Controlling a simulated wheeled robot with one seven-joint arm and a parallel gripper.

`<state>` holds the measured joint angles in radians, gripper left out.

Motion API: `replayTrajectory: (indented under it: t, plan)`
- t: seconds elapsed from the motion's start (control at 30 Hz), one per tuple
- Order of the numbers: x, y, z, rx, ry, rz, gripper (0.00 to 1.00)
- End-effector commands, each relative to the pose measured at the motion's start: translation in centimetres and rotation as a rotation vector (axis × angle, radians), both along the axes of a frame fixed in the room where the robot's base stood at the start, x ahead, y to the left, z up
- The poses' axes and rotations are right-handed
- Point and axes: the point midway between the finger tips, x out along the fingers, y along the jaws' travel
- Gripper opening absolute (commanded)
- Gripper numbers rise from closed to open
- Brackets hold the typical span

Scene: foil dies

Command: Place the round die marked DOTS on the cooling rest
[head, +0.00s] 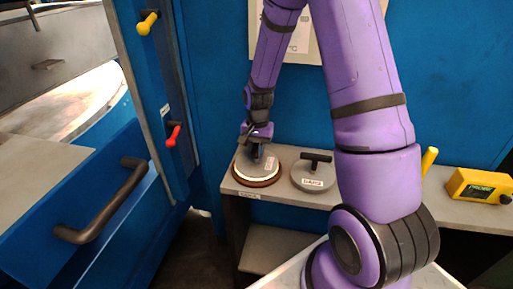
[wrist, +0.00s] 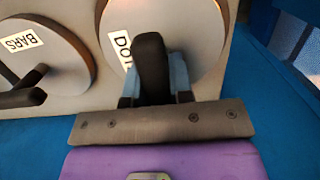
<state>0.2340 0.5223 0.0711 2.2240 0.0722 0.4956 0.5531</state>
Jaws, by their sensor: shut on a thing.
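The round die marked DOTS (wrist: 198,40) is a grey disc in the wrist view; its white label reads "DO", with the rest hidden by my gripper. In the head view the same die (head: 269,165) is over a brown round rest (head: 258,183) with a pale ring showing between them. It looks level and centred there; whether it bears fully on the rest I cannot tell. My gripper (head: 257,150) is shut on the die's handle from above. The wrist view shows my gripper's fingers (wrist: 153,75) around the dark handle.
A second grey die marked BARS (head: 313,178), with a black T handle, stands close on the right along the grey shelf (head: 280,193). A yellow device (head: 480,186) sits at the shelf's right. A blue door with a dark handle (head: 105,205) stands at the left.

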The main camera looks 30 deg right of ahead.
Motion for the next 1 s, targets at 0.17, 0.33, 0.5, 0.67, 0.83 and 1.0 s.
replayTrajectory:
  t: [0.17, 0.33, 0.5, 0.67, 0.83, 1.0]
  plan:
    - [0.0, 0.0, -0.3, 0.001, 0.001, 0.000, 0.30]
    - [0.0, 0.0, -0.2, 0.001, 0.001, 0.000, 0.47]
    - [0.0, 0.0, -0.2, 0.000, 0.000, 0.000, 0.47]
    - [0.1, -0.1, 0.8, -0.001, -0.002, 0.000, 0.47]
    - [0.4, -0.3, 3.7, -0.001, -0.005, 0.000, 0.47]
    - [0.7, -0.6, 7.2, -0.001, -0.005, -0.001, 0.47]
